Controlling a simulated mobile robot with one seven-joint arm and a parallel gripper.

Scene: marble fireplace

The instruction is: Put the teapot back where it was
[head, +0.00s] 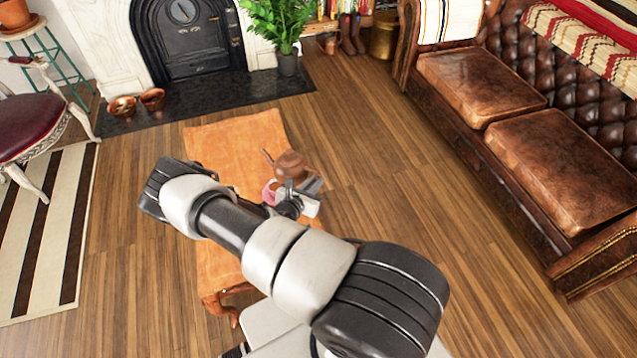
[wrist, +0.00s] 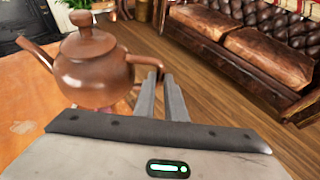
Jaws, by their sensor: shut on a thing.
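The brown teapot (wrist: 92,68) has a round lid knob, a spout pointing left and a handle on the right. In the head view the teapot (head: 291,164) is at the right edge of the orange wooden table (head: 225,150). My gripper (wrist: 160,76) is shut on the teapot's handle, with the pot upright. In the head view my gripper (head: 308,188) is just in front of the pot. I cannot tell whether the pot's base touches the tabletop; its underside is hidden.
A pink object (head: 268,191) is on the table beside the teapot, partly hidden by my arm. A brown leather sofa (head: 560,165) stands right, across open wooden floor. A fireplace (head: 190,40) with two copper bowls is behind, and a chair (head: 35,125) is left.

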